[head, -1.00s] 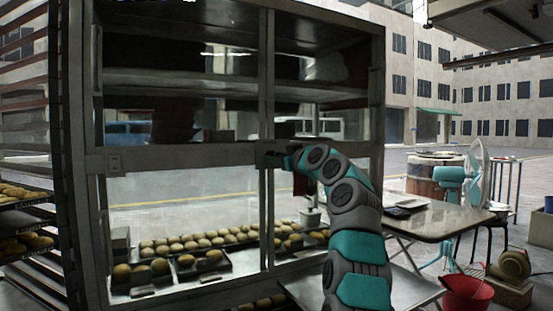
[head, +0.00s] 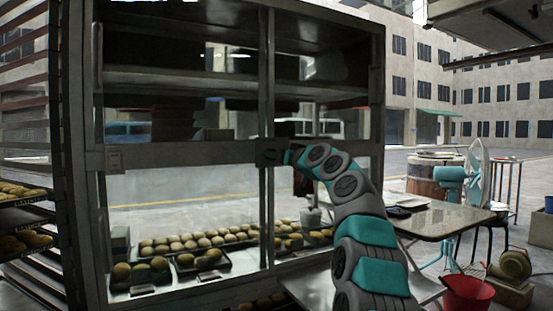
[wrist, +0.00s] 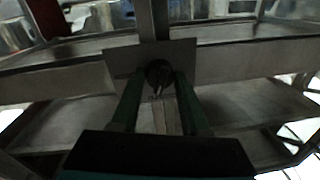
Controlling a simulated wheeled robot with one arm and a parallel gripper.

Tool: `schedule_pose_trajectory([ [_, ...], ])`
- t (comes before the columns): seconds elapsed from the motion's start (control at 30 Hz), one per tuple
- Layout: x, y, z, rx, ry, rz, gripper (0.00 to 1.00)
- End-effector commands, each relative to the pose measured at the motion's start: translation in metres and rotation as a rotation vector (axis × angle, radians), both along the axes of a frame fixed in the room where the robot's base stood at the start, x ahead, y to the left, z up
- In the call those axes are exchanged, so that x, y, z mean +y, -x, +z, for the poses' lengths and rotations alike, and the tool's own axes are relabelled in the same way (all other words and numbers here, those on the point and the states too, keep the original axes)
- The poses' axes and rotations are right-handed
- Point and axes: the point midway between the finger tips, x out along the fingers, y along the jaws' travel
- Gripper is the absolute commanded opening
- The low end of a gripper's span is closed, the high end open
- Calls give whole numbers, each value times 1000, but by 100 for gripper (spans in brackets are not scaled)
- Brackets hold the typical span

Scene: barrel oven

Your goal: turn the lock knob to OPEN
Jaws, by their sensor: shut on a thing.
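The lock knob (wrist: 159,74) is a small dark round knob on a grey plate (wrist: 122,64) at the cabinet's middle post. In the wrist view it sits between the tips of my gripper (wrist: 158,84), whose two teal fingers are shut on its sides. In the head view my gripper (head: 284,157) is at the lock plate (head: 266,152) on the middle rail, and the knob is hidden there. No OPEN marking can be read in either view.
The glass-fronted cabinet (head: 190,153) holds trays of buns (head: 190,240) low inside. A rack (head: 62,150) with buns stands at the left. A folding table (head: 445,222), a teal fan (head: 452,173) and a red bucket (head: 467,295) stand at the right.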

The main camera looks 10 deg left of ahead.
Motion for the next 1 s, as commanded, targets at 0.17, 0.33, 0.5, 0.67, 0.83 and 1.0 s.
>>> schedule_pose_trajectory([
  [0.17, 1, 1, 0, 94, -138, 2, 0],
  [0.33, 1, 1, 0, 184, -276, 1, 0],
  [0.5, 2, 1, 0, 274, -409, 2, 0],
  [0.67, 1, 1, 2, 355, -536, 0, 0],
  [0.83, 3, 1, 1, 445, -666, 2, 0],
  [1.0, 2, 1, 1, 521, -786, 0, 0],
])
